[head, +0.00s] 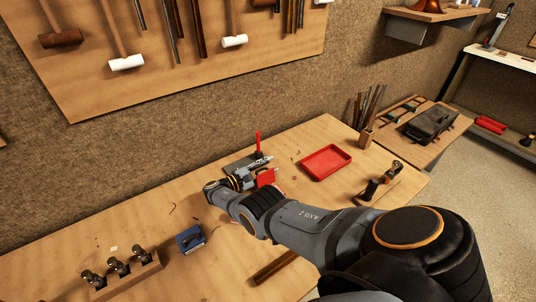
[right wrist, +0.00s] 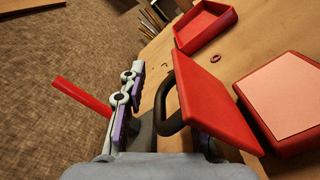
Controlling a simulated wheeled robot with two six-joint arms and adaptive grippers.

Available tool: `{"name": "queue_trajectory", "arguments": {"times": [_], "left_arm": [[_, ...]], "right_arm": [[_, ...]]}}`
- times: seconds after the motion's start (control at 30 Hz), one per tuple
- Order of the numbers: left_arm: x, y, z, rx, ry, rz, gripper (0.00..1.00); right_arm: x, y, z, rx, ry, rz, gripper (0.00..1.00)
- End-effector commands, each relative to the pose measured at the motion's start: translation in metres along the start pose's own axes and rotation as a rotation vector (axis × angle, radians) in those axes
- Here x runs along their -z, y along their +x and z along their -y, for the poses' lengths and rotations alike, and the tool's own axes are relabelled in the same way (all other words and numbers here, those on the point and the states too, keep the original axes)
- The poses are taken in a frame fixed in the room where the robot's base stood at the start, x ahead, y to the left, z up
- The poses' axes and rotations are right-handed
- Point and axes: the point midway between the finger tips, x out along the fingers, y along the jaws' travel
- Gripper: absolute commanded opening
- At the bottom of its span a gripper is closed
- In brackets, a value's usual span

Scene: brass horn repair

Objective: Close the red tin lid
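The red lid (right wrist: 215,100) stands raised and tilted in the right wrist view, with a dark curved handle (right wrist: 165,104) on its left face. The red tin's body (right wrist: 290,95), with a paler top face, lies just to its right. In the head view the lid (head: 266,177) shows as a small red panel beside my right gripper (head: 262,163); my arm appears to hide the tin. In the wrist view my right gripper (right wrist: 160,92) is open. One purple-padded finger is left of the handle, apart from it; the other is partly hidden by the lid. My left gripper is out of view.
A red tray (head: 325,162) lies to the right, with a small ring (right wrist: 215,58) near it. A red upright bar (head: 257,143) stands behind the gripper. A blue block (head: 190,238) and a wooden stand with several dark parts (head: 128,277) are left.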

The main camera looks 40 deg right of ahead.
Motion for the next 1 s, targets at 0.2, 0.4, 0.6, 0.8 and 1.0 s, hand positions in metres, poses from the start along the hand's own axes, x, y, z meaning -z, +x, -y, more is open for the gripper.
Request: {"name": "queue_trajectory", "arguments": {"times": [0.2,0.4,0.6,0.8,1.0], "left_arm": [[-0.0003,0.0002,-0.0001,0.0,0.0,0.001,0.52],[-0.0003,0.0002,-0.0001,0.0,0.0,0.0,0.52],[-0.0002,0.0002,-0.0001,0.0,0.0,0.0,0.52],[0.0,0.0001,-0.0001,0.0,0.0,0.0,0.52],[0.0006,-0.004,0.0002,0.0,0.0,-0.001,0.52]], "right_arm": [[0.0001,-0.0003,0.0,0.0,0.0,0.0,0.24],[0.0001,-0.0005,-0.0001,0.0,0.0,0.0,0.0],[0.0001,-0.0007,0.0,0.0,0.0,0.0,0.0],[0.0001,-0.0008,0.0001,0.0,0.0,0.0,0.0],[-0.0027,-0.0008,-0.0002,0.001,0.029,-0.001,0.0]]}}
